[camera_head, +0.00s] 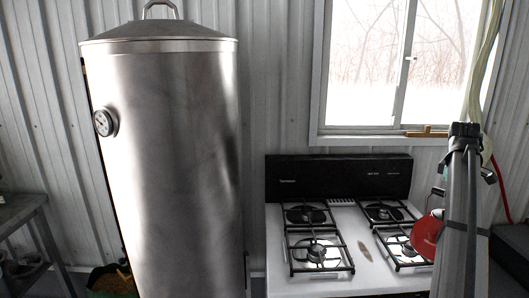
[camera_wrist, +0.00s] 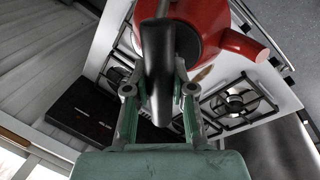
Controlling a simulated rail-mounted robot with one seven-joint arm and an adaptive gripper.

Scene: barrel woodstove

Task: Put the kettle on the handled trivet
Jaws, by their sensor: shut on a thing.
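The red kettle (camera_wrist: 185,14) fills the top middle of the wrist view, with its spout (camera_wrist: 243,45) pointing right. My gripper (camera_wrist: 160,80) is shut on the kettle's dark handle (camera_wrist: 158,55). In the head view, part of the red kettle (camera_head: 427,237) shows beside my arm, in front of the right side of the stove; my arm hides the rest. I cannot tell its exact height above the stove. I cannot make out the handled trivet in either view.
A white gas stove (camera_head: 345,275) with black burner grates stands right of a tall metal barrel (camera_head: 170,170). Its black back panel (camera_head: 340,178) is below the window. A small wooden piece (camera_head: 427,133) lies on the sill. A dark bench (camera_head: 22,212) is at far left.

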